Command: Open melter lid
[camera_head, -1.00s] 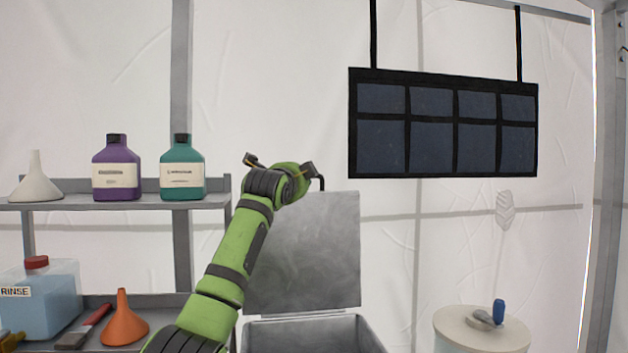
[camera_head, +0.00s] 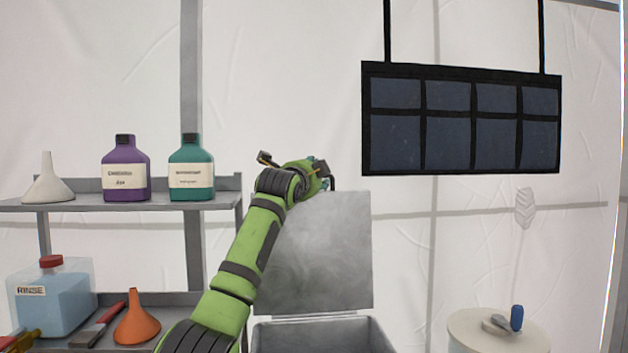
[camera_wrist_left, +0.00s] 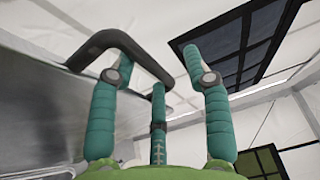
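The melter is a grey metal box (camera_head: 320,318) whose flat grey lid (camera_head: 325,250) stands up, nearly upright, behind the open top. A dark bent handle sits at the lid's top edge; it also shows in the left wrist view as a black bar (camera_wrist_left: 135,50). My left gripper (camera_head: 322,172) is at this handle, at the lid's top. In the wrist view its teal fingers (camera_wrist_left: 158,95) are spread apart, with the handle close to the fingers and not clamped. Whether any finger touches it I cannot tell. My right gripper is out of view.
A shelf (camera_head: 120,205) at left holds a purple bottle (camera_head: 126,172), a teal bottle (camera_head: 191,172) and funnels. A round pale container (camera_head: 498,332) with a blue-handled tool stands at right. A dark pocket panel (camera_head: 460,120) hangs above right.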

